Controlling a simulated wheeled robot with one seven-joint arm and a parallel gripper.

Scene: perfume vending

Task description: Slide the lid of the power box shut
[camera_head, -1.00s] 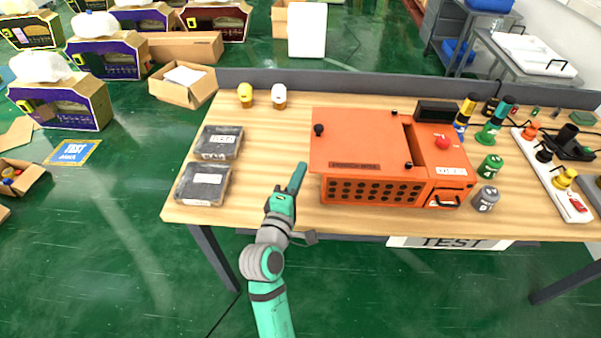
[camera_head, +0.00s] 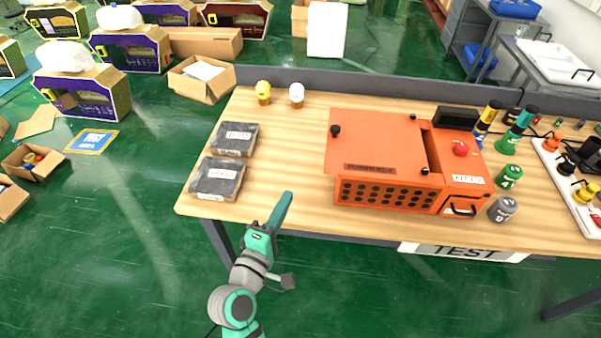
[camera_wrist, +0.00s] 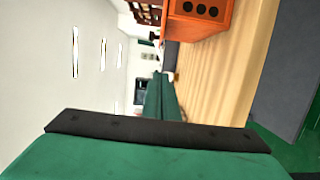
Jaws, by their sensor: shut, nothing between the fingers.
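The orange power box (camera_head: 385,193) stands on the wooden table, its front pierced by several dark holes. Its flat orange lid (camera_head: 375,142) lies on top with black knobs at its corners. The lid overhangs the box's left side, and a dark gap shows between the lid and the box's right section (camera_head: 458,158). My gripper (camera_head: 285,203) is shut and empty, at the table's front edge, left of the box and apart from it. In the wrist view the green fingers (camera_wrist: 162,100) point ahead, with part of the power box (camera_wrist: 205,15) at the top.
Two dark labelled cases (camera_head: 217,178) lie at the table's left. A yellow-topped bottle (camera_head: 263,92) and a white-topped bottle (camera_head: 296,95) stand at the back. A green bottle (camera_head: 508,177) and a grey one (camera_head: 502,209) stand right of the box. Bare table lies left of the box.

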